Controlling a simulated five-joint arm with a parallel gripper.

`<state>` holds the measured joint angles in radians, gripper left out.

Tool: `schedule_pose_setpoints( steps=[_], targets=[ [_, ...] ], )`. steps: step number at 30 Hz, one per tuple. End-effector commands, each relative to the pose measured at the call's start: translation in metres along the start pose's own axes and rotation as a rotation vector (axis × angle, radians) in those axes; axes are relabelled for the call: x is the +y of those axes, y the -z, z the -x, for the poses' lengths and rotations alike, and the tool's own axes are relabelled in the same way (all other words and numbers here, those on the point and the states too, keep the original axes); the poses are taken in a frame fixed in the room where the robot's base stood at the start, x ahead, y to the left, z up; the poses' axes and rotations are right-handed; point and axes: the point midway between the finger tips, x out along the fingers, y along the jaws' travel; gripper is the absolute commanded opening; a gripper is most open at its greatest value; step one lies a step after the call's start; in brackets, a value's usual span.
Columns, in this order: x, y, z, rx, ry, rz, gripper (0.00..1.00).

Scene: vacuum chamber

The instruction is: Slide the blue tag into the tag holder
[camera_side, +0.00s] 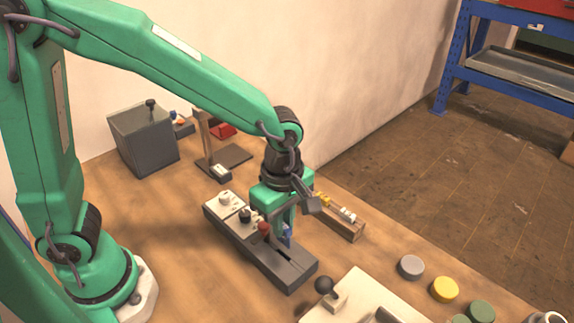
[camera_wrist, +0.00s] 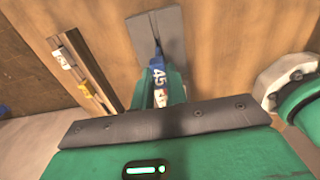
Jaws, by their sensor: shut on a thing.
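My gripper (camera_side: 281,232) points down over a long dark grey block (camera_side: 299,277) and is shut on the blue tag (camera_side: 288,232). In the wrist view the blue tag (camera_wrist: 158,71) sits between the fingers of my gripper (camera_wrist: 158,88) and shows the number 45. The block's end (camera_wrist: 171,25) has a narrow slot, in line with the tag in that view. Whether the tag touches the slot cannot be told. The tag's lower edge is hidden. No label shows which thing is the tag holder.
A wooden rail (camera_side: 348,228) with white and yellow pieces lies right of my gripper. White plates with knobs (camera_side: 226,200) sit on the block's far end. A pale plate (camera_side: 360,296) with a black ball knob and several round discs (camera_side: 444,289) are nearer the front right.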

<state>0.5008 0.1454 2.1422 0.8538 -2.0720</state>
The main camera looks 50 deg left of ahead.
Motion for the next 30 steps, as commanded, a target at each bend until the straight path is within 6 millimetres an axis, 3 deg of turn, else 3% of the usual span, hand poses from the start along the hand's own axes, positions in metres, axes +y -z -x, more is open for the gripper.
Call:
schedule_pose_setpoints(
  steps=[12,30],
  targets=[
    [0.000,0.000,-0.024,0.000,0.001,0.000,0.00],
    [0.000,0.000,-0.026,0.000,0.000,0.000,0.00]
  ],
)
